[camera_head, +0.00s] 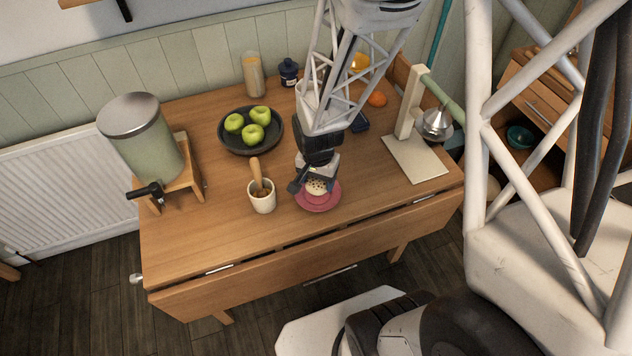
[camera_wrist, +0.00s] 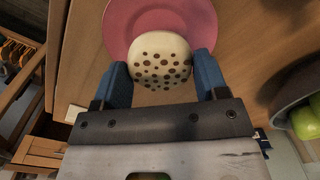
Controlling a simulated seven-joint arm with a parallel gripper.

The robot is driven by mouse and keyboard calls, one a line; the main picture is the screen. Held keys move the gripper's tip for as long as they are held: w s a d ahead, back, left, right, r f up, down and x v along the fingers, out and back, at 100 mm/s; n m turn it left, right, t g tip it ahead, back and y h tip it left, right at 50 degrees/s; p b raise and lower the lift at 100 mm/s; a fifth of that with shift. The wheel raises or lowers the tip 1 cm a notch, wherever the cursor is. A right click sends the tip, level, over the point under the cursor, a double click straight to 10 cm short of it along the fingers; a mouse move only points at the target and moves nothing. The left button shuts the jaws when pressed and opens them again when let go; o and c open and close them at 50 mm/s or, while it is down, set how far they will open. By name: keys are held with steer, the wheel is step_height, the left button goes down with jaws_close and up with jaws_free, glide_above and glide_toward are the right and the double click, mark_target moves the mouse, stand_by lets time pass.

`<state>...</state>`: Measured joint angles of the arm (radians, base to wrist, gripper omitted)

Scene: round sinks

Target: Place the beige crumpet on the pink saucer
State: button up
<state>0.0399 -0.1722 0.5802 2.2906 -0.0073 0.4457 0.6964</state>
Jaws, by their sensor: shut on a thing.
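The beige crumpet (camera_wrist: 160,58), round with dark brown holes, sits between the two blue fingers of my gripper (camera_wrist: 160,80) in the wrist view. The fingers are shut on its sides. The pink saucer (camera_wrist: 120,22) shows behind the crumpet in the wrist view. In the head view, the crumpet (camera_head: 316,187) is over the pink saucer (camera_head: 318,204), with my gripper (camera_head: 314,184) above it. I cannot tell whether the crumpet touches the saucer. My gripper hides the saucer's back part in the head view.
A cream pot with a wooden-handled tool (camera_head: 262,197) stands just left of the saucer. A dark bowl of green apples (camera_head: 225,142) is behind it. A cream stand (camera_head: 416,158) is at the right. The table's front left is clear.

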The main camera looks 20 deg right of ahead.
mark_target(317, 181)
steer(key=shift+f, duration=1.8)
steer(key=shift+f, duration=0.1)
steer(key=o, duration=0.7)
steer(key=shift+c, duration=0.2)
steer(key=shift+r, duration=6.15)
